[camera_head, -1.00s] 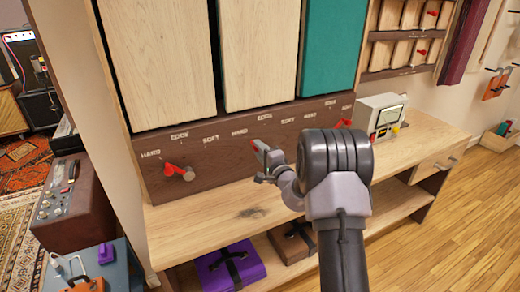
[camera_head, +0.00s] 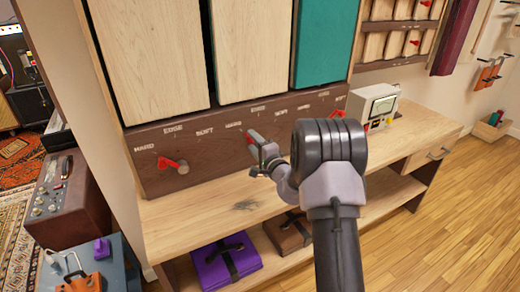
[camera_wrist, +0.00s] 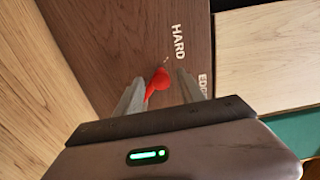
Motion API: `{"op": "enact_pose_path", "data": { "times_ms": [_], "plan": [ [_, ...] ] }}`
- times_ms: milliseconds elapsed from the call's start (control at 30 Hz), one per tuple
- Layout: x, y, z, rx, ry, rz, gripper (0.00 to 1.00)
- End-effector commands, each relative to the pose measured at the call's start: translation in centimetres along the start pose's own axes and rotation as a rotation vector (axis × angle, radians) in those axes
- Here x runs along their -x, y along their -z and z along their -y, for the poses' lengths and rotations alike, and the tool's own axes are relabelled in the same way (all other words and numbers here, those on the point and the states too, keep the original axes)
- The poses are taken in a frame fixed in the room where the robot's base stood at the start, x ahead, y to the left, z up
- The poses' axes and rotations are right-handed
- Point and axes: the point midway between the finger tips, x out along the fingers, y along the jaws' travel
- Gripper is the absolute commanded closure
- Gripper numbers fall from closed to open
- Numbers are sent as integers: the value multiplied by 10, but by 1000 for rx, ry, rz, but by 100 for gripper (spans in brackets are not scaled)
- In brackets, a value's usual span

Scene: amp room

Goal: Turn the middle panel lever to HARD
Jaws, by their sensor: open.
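The dark wood panel (camera_head: 215,165) carries a row of red levers, each with a HARD–EDGE–SOFT scale. My gripper (camera_head: 258,150) is at the middle lever, which it mostly hides in the head view; only a bit of red (camera_head: 249,138) shows. In the wrist view, the middle lever (camera_wrist: 159,79) lies between the two fingers of my gripper (camera_wrist: 161,84), with a gap on the right side. Its rounded red end is near the tick by the HARD label (camera_wrist: 178,41). Its pivot is hidden. The fingers are open; contact cannot be told.
The left lever (camera_head: 170,163) points left, and another red lever (camera_head: 338,113) shows beyond my arm. A small meter box (camera_head: 373,103) stands on the workbench (camera_head: 205,199). A purple case (camera_head: 226,262) and a brown case (camera_head: 288,235) lie on the shelf below.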

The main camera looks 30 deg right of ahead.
Motion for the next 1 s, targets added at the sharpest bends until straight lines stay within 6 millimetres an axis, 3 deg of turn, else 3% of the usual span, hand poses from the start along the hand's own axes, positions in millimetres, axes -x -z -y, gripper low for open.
{"op": "enact_pose_path", "data": {
  "times_ms": [167,400,533,700,1000],
  "plan": [
    [41,1,3,-2,-4,-3,54],
    [119,1,3,-4,-3,-5,54],
    [149,1,1,-2,-3,-3,54],
    [167,0,0,-1,-2,-1,54],
    [169,0,0,-1,-1,-1,54]
  ]
}}
